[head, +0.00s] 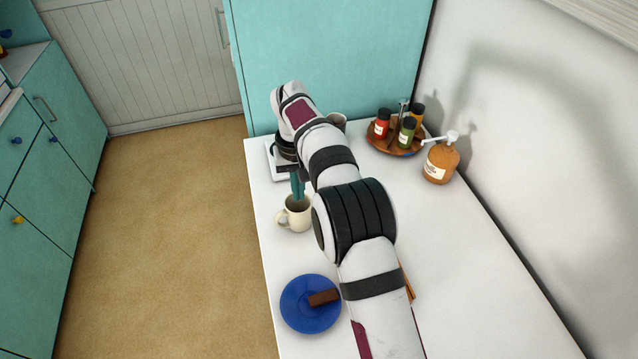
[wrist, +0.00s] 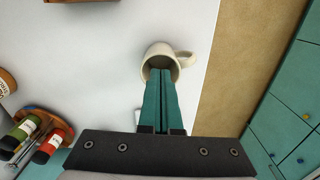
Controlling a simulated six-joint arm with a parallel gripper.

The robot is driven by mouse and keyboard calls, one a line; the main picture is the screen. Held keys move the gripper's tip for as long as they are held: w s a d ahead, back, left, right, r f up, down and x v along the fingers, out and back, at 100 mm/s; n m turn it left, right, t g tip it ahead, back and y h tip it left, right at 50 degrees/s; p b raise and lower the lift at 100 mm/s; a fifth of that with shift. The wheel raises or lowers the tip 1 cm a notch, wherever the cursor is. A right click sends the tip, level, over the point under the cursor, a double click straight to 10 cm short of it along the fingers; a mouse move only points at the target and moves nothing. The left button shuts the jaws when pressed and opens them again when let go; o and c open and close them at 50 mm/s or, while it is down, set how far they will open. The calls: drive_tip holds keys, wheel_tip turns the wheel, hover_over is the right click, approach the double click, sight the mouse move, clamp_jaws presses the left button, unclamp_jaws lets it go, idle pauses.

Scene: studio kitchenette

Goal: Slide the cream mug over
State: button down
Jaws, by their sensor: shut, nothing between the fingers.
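The cream mug (head: 295,218) stands upright on the white counter (head: 440,255), near its left edge. Its handle points left in the head view. In the wrist view the mug (wrist: 152,53) is at top centre, with its handle to the right. My gripper (head: 298,199) comes down over the mug with its teal fingers pressed together, nothing between them. The fingertips (wrist: 161,74) overlap the mug's mouth and appear to reach just inside it; the exact depth is hidden.
A blue plate (head: 290,313) with a brown block (head: 323,298) lies nearer. A wooden tray (head: 374,144) of spice jars and an amber pump bottle (head: 440,165) stand at the right. A grey cup (head: 338,121) is partly hidden behind my arm. The counter's left edge is close.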

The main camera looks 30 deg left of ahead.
sight(300, 217)
wheel_tip(300, 217, down, 10)
drive_tip(key=shift+a+f, duration=0.1)
idle(0.4)
drive_tip(key=s+d, duration=0.3)
drive_tip(key=s, duration=0.1)
drive_tip(key=s+d, duration=0.4)
drive_tip(key=shift+s+d, duration=0.2)
drive_tip(key=shift+s, duration=0.15)
wheel_tip(300, 217, up, 10)
drive_tip(key=d+r+m, duration=0.4)
drive_tip(key=d+r, duration=0.4)
drive_tip(key=d, duration=0.5)
drive_tip(key=s+d+r+m+y, duration=0.1)
drive_tip(key=s+d+r+m, duration=0.1)
drive_tip(key=s+d+m, duration=0.7)
drive_tip(key=s+d, duration=0.6)
drive_tip(key=s, duration=0.1)
drive_tip(key=shift+s+d+r+m+y, duration=0.15)
drive_tip(key=shift+d+r+m+y, duration=0.05)
drive_tip(key=shift+d+m+y, duration=0.2)
